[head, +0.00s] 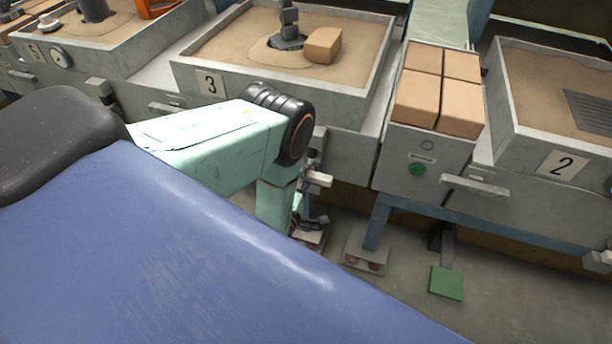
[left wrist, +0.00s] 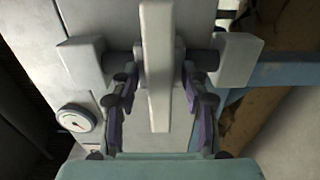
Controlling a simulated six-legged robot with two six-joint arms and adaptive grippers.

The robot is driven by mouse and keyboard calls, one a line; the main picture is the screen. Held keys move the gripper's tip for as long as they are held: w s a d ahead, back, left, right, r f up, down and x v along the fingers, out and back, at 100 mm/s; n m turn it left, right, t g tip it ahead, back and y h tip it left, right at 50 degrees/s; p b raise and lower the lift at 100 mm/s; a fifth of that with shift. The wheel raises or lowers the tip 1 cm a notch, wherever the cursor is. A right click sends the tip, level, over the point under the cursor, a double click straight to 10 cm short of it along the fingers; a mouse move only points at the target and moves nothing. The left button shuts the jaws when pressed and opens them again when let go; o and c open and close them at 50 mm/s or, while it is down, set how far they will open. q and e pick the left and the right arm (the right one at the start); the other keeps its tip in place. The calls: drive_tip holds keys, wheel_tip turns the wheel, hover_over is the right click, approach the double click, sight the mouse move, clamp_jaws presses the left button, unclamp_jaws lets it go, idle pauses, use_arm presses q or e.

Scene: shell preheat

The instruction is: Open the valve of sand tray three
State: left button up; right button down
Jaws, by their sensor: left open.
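Sand tray three (head: 180,76), marked with a "3" plate (head: 211,84), holds sand, a dark stacked piece and a tan block. My left gripper (head: 308,205) is low in front of this tray, partly hidden behind my own arm. In the left wrist view, a pale valve lever (left wrist: 158,30) runs down the middle, on a dark shaft between two pale brackets. My left gripper (left wrist: 158,95) is open, one finger on each side of the lever. Gaps show between fingers and lever. The lever's pale end shows in the head view (head: 319,179). My right gripper is not in view.
A round gauge (left wrist: 75,118) is left of the lever. Tray two (head: 497,95) has its own handle (head: 475,187) at right. Tan blocks (head: 440,85) sit on a cabinet with a green button (head: 417,169). A blue stand leg (head: 376,222) and green pedal (head: 446,283) are below.

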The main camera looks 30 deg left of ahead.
use_arm(q)
clamp_jaws()
idle(0.4)
